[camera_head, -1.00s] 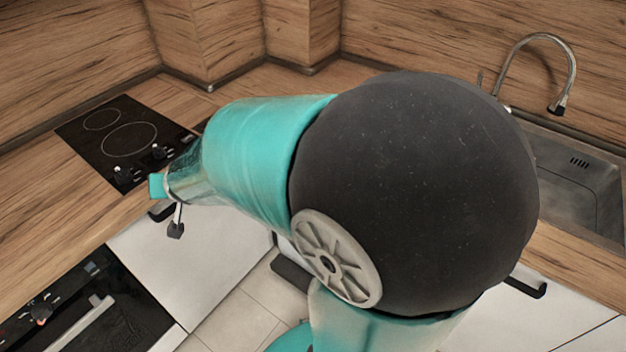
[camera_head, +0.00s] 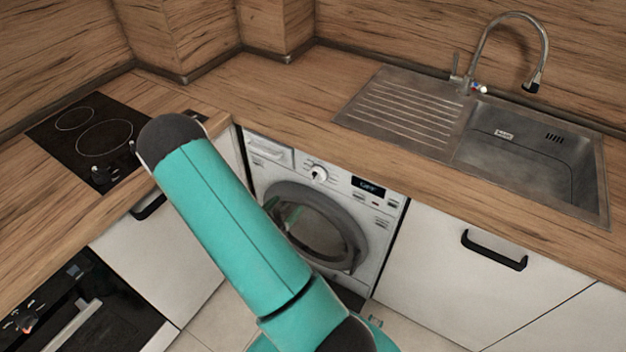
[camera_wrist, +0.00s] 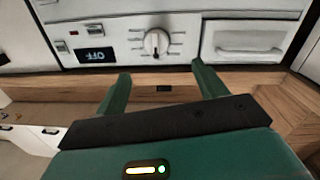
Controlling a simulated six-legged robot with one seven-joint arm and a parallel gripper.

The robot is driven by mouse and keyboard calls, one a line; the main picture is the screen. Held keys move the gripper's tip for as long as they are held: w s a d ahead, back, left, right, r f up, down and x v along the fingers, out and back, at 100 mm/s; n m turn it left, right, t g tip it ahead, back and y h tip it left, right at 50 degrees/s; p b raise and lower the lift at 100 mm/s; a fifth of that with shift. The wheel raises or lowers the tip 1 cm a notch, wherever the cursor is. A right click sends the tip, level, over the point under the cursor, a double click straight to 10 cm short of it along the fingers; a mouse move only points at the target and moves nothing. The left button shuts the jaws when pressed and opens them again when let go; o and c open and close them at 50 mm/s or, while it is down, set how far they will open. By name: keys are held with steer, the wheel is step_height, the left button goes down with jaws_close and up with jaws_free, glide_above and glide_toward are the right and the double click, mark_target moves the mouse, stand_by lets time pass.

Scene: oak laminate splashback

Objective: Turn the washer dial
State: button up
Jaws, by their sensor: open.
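The washer dial (camera_head: 319,173) is a round pale knob on the white washer's (camera_head: 385,215) front panel, under the counter. In the wrist view the dial (camera_wrist: 157,42) stands at the upper middle, its raised grip roughly upright in the picture. My gripper (camera_wrist: 163,80) is open and empty. Its two green fingers point toward the panel, apart from the dial, which shows between and beyond their tips.
The detergent drawer (camera_wrist: 250,40) is beside the dial. The wooden counter (camera_head: 290,105) overhangs the washer. A sink (camera_head: 520,150), a hob (camera_head: 85,140) and an oven (camera_head: 85,310) stand around. A black cabinet handle (camera_head: 494,250) juts out right of the washer.

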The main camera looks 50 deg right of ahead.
mark_target(313, 180)
steer(key=d, duration=1.3)
steer(key=shift+s+d, duration=0.1)
steer(key=shift+d, duration=0.3)
steer(key=c, duration=1)
